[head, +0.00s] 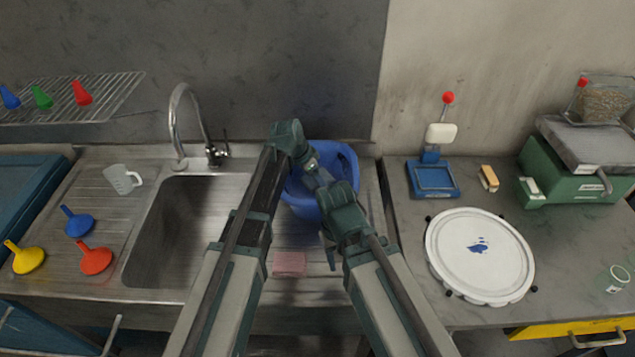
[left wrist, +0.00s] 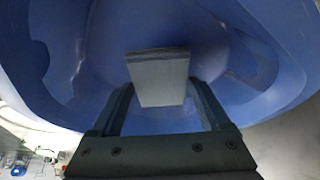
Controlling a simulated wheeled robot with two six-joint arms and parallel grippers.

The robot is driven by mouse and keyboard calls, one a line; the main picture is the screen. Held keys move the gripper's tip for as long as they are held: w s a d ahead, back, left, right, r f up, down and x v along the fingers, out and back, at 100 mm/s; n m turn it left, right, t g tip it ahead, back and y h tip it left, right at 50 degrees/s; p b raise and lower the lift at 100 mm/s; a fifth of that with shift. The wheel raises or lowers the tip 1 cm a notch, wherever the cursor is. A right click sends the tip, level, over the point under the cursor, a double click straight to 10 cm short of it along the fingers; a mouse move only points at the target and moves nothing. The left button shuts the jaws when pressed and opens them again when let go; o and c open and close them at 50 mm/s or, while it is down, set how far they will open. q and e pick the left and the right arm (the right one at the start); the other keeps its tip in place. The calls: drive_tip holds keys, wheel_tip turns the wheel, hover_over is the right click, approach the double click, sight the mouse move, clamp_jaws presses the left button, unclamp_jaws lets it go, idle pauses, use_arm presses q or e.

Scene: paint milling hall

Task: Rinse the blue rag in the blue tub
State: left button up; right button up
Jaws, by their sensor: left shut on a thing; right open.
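The blue tub (head: 341,153) stands right of the sink, partly hidden behind my arms. My left gripper (head: 316,180) reaches down into the tub; its tips are hard to make out in the head view. I cannot tell whether the rag touches the tub or any water. My right gripper (head: 329,258) is open and empty, pointing down in front of the tub, right of a pink rag (head: 289,263).
The sink (head: 185,235) with its tap (head: 190,125) is at the left, beside blue, red and yellow funnels (head: 95,258) and a clear jug (head: 122,179). A round white plate (head: 480,255), a blue press (head: 433,178) and a green machine (head: 575,160) stand on the right bench.

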use_arm(q)
drive_tip(key=shift+r+p, duration=5.35)
drive_tip(key=shift+r, duration=0.1)
wheel_tip(320, 180, up, 4)
drive_tip(key=p, duration=0.4)
